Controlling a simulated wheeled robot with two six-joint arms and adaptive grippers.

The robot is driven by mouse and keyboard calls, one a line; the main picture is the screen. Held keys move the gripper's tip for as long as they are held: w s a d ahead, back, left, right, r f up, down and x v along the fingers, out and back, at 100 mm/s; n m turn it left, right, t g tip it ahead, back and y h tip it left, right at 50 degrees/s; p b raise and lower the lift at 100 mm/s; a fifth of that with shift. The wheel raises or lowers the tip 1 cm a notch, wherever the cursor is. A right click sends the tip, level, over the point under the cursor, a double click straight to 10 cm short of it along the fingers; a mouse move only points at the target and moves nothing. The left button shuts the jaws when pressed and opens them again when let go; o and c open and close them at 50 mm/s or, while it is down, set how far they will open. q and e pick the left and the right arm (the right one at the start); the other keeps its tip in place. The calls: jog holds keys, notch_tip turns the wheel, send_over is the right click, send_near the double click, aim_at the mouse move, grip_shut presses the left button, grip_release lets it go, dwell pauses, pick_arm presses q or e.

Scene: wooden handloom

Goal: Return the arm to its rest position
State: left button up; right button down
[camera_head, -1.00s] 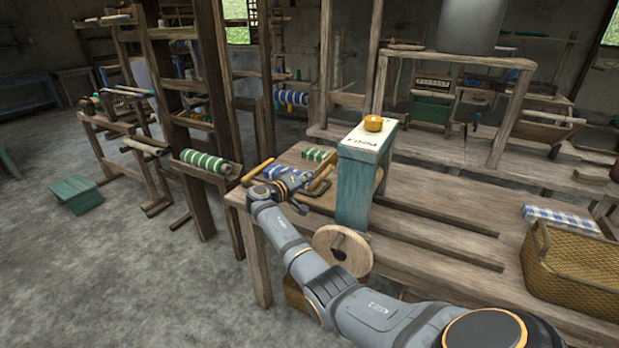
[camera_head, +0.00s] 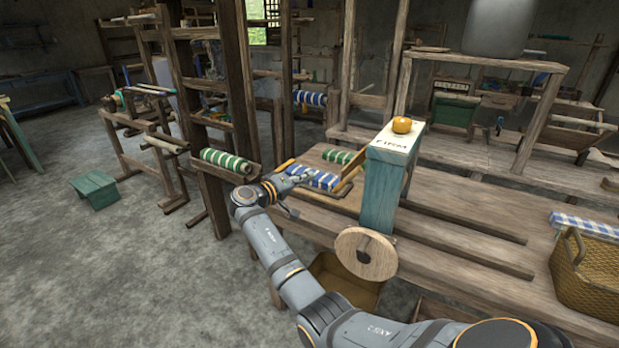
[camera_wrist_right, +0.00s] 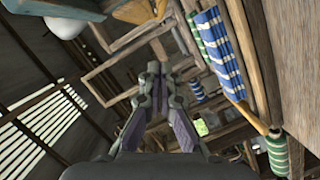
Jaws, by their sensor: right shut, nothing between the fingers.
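My right arm (camera_head: 288,262) reaches in from the lower right of the head view. Its wrist is at the near left corner of the wooden bench (camera_head: 470,230). My right gripper (camera_head: 308,176) points toward a blue-and-white striped cloth (camera_head: 326,181) on the bench, and in this view it partly overlaps that cloth. In the right wrist view the gripper (camera_wrist_right: 158,68) has its fingers together and holds nothing. Whether it touches the cloth is unclear. My left gripper is in neither view.
A blue-green post (camera_head: 384,190) with an orange object (camera_head: 402,125) on top stands on the bench by a wooden disc (camera_head: 365,253). A green-striped roll (camera_head: 230,164) sits on the loom frame at left. A wicker basket (camera_head: 585,285) is at right.

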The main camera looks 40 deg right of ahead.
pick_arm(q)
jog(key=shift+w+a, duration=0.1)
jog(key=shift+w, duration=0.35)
